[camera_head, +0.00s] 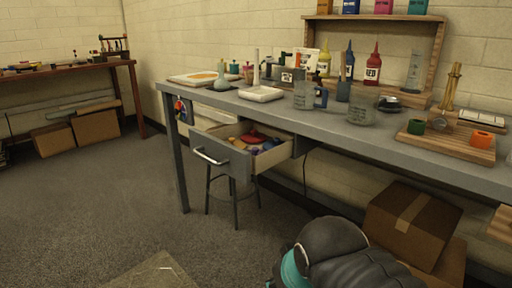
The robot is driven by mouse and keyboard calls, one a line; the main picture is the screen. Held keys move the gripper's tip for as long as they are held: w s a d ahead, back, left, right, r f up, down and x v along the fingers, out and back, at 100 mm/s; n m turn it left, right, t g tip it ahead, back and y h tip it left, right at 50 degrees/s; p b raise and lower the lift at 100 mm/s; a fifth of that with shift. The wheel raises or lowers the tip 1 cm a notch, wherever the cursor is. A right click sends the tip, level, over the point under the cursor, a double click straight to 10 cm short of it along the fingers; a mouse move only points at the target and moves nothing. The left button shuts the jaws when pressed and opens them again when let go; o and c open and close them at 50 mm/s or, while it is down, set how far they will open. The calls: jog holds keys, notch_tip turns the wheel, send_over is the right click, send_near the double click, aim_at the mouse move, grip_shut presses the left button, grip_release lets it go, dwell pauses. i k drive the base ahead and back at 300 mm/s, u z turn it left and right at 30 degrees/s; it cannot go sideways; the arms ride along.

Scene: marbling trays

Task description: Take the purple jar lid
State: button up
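A drawer (222,156) under the long grey workbench is pulled open. Several small coloured pieces lie in it, among them a red one (250,139) and purple or blue ones (267,146). They are small and overlap, so I cannot tell which one is the purple jar lid. The drawer's front wall hides part of its inside. My gripper's fingers do not show in this view.
The workbench (230,101) carries a white tray (261,94), glass beakers (303,95), a red bottle (373,68) and a wooden board (470,149). A stool (234,203) stands below the drawer. A cardboard box (411,224) sits under the bench. The floor at left is largely clear.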

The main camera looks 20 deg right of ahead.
aim_at(255, 151)
jog(key=z, duration=1.1)
jog(key=i, duration=0.35)
jog(key=u, duration=1.1)
